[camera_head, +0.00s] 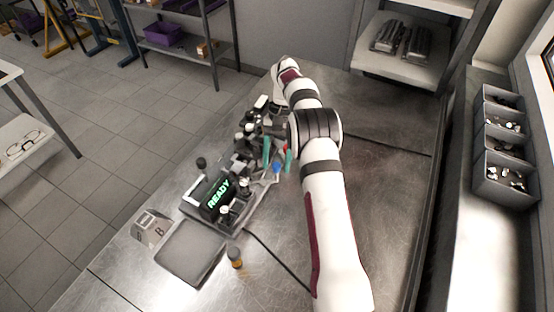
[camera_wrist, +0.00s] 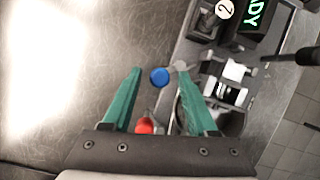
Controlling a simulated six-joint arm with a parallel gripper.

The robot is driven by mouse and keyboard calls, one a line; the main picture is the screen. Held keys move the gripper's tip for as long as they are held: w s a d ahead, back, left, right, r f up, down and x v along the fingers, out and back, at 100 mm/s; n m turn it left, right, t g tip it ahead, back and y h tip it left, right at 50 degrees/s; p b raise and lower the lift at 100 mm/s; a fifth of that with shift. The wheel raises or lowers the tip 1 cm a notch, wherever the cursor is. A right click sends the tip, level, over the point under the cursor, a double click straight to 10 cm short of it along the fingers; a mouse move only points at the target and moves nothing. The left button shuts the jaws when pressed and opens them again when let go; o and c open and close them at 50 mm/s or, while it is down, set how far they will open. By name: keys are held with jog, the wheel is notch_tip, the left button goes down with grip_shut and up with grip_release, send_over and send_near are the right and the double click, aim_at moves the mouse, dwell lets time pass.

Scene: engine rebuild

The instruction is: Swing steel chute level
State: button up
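My gripper (camera_head: 277,163) hangs over the right side of a bench-top machine (camera_head: 250,203). Its two green fingers show in the wrist view (camera_wrist: 159,80), spread apart. A round blue knob or cap (camera_wrist: 159,77) shows between the fingertips, with a gap on both sides; it also shows in the head view (camera_head: 276,167). A red part (camera_wrist: 145,125) lies farther back between the fingers. A pale grey metal piece (camera_head: 264,178) by the blue knob may be the steel chute; its tilt cannot be told. The arm and fingers hide part of this area.
The machine has a lit READY display (camera_head: 218,194) and several upright knobs. A grey tray (camera_head: 190,252), a box marked B (camera_head: 152,229) and a small amber-coloured container (camera_head: 235,257) stand at its near end. Grey bins (camera_head: 503,180) line the right. The steel bench right of my arm is clear.

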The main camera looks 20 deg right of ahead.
notch_tip(320, 180, up, 4)
jog(key=shift+r, duration=0.25)
jog(key=s+d+r, duration=0.6)
jog(key=s+d, duration=0.1)
jog(key=d, duration=0.2)
jog(key=shift+s+r, duration=0.15)
jog(key=shift+r, duration=0.1)
jog(key=s+a+r+n+t, duration=0.1)
jog(key=s+a+r, duration=0.3)
jog(key=s+a, duration=0.3)
jog(key=s+a+r+t, duration=0.1)
jog(key=s+a+r, duration=0.3)
jog(key=s+a, duration=0.25)
jog(key=s+a+f, duration=0.2)
jog(key=s, duration=0.4)
jog(key=s+a+f+t, duration=0.1)
jog(key=s+a+f, duration=0.2)
jog(key=s, duration=0.4)
jog(key=shift+s+t+h, duration=0.2)
jog(key=shift+t+h, duration=0.1)
